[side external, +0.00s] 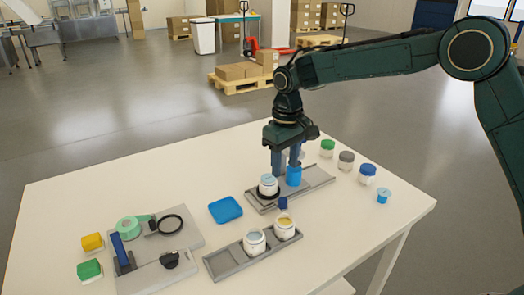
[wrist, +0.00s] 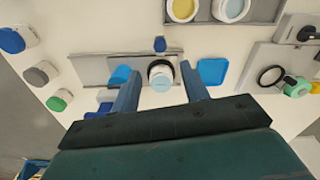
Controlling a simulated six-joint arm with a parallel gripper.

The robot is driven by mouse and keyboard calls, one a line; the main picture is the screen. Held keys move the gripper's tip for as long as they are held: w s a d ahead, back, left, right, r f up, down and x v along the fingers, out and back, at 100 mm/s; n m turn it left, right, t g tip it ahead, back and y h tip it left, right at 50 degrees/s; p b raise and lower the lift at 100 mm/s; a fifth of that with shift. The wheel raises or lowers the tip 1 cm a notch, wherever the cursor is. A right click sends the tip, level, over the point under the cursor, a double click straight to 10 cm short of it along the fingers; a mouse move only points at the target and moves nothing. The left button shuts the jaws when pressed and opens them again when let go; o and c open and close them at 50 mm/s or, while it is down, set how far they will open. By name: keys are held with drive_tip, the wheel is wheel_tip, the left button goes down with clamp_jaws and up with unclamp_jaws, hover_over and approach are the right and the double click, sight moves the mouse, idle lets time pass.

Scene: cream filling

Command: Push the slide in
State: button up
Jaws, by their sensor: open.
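A grey track with a slide (side external: 318,178) lies on the table; it also shows in the wrist view (wrist: 95,69). On it a white jar with a pale blue top (side external: 268,185) stands in a black ring, and it shows between my fingers in the wrist view (wrist: 160,78). A blue block (side external: 294,176) is beside the jar. A small blue knob (side external: 283,203) is at the track's near edge, also in the wrist view (wrist: 160,44). My gripper (side external: 286,168) is open, fingers pointing down, over the jar and block. Whether a finger touches either is unclear.
A grey tray (side external: 222,264) holds two open jars in front. A blue square lid (side external: 225,210) lies to the left. Capped jars (side external: 346,160) and a small blue cup (side external: 383,195) stand at right. Grey plates with a ring and tape (side external: 130,227) lie at left.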

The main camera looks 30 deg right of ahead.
sight(283, 199)
wheel_tip(283, 199, down, 11)
drive_tip(key=shift+r, duration=0.1)
idle(0.4)
clamp_jaws()
